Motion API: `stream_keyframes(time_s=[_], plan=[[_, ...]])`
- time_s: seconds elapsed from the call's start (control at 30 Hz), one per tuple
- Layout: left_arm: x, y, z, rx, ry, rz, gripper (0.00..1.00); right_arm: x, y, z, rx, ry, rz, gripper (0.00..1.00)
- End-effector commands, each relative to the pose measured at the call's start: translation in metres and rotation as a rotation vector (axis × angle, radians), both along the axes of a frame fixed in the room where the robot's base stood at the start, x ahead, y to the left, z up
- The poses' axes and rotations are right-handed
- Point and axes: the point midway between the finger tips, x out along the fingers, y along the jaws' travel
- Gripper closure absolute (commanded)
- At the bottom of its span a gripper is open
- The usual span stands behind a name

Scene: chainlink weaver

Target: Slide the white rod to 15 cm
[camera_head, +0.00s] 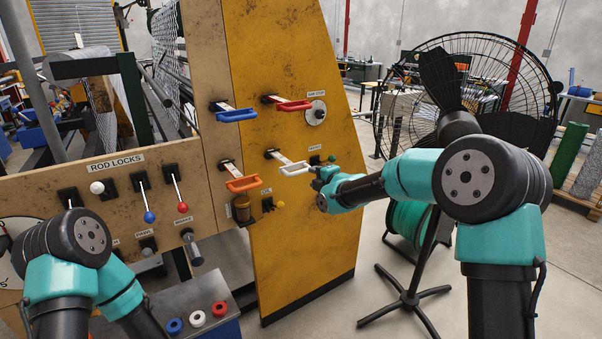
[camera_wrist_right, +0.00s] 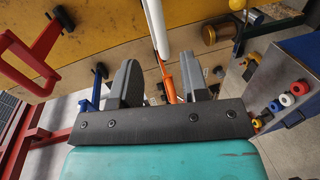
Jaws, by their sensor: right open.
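The white rod's handle (camera_head: 297,169) sticks out from the yellow panel, to the right of the orange handle (camera_head: 243,184). My right gripper (camera_head: 318,177) is just right of the white handle, with its jaws open. In the right wrist view, the white handle (camera_wrist_right: 156,28) crosses the top, apparently just ahead of the open fingers (camera_wrist_right: 158,84); I cannot tell whether they touch. The orange handle (camera_wrist_right: 167,80) shows between the fingers, farther off. Rod scale marks are too small to read. My left arm is at lower left; its gripper is out of view.
The blue handle (camera_head: 236,115) and red handle (camera_head: 294,105) stick out above. The rod locks' white knob (camera_head: 97,187), blue knob (camera_head: 149,217) and red knob (camera_head: 182,207) are at left. A large black fan (camera_head: 420,75) stands behind my right arm.

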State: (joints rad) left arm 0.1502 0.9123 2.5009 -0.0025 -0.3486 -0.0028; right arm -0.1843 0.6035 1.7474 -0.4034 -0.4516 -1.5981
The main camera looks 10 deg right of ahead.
Motion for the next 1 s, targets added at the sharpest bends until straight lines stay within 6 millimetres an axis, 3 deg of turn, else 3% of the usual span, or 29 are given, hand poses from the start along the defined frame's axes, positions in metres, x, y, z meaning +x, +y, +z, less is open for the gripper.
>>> stream_keyframes(time_s=[0.5, 0.7, 1.0], plan=[[0.0, 0.0, 0.0, 0.0, 0.0, 0.0, 0.42, 0.068, 0.035, -0.017, -0.001, 0.0, 0.001, 0.59], [0.0, 0.0, 0.0, 0.0, 0.0, 0.0, 0.42, 0.078, 0.04, -0.019, 0.0, 0.001, 0.001, 0.59], [0.0, 0.0, 0.0, 0.0, 0.0, 0.0, 0.42, 0.079, 0.04, -0.019, 0.0, 0.001, 0.001, 0.6]])
